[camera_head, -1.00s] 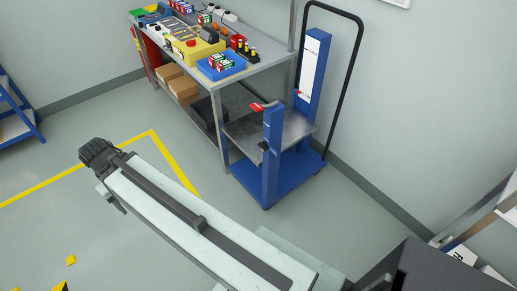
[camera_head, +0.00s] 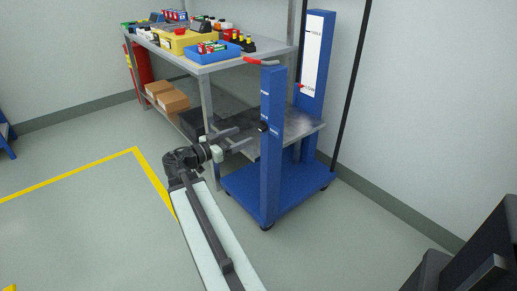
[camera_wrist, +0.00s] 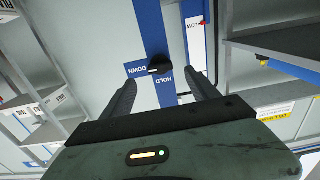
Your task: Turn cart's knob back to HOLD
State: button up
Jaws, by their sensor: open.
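The cart (camera_head: 270,165) is blue, with a front post and a taller rear column. Its black knob (camera_head: 263,126) sits on the front post, and in the wrist view the knob (camera_wrist: 159,66) is near the upper middle. A pale mark on the knob appears to point left, toward the DOWN label (camera_wrist: 136,69). The HOLD label (camera_wrist: 165,88) is just below the knob. My gripper (camera_head: 246,135) is open and empty, pointing at the knob from the left. In the wrist view its fingers (camera_wrist: 164,82) stand either side of the knob, apparently short of it.
A metal workbench (camera_head: 222,66) with boxes and tools stands close behind and left of my gripper. The cart's grey platform (camera_head: 300,130) is behind the post. Floor at the left is open, with yellow lines (camera_head: 70,175).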

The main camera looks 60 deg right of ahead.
aim_at(258, 128)
jog(key=x, duration=0.8)
jog(key=shift+r, duration=0.15)
jog(key=c, duration=1.2)
jog(key=shift+s+d, duration=0.1)
jog(key=shift+d, duration=0.05)
jog(key=shift+c, duration=0.9)
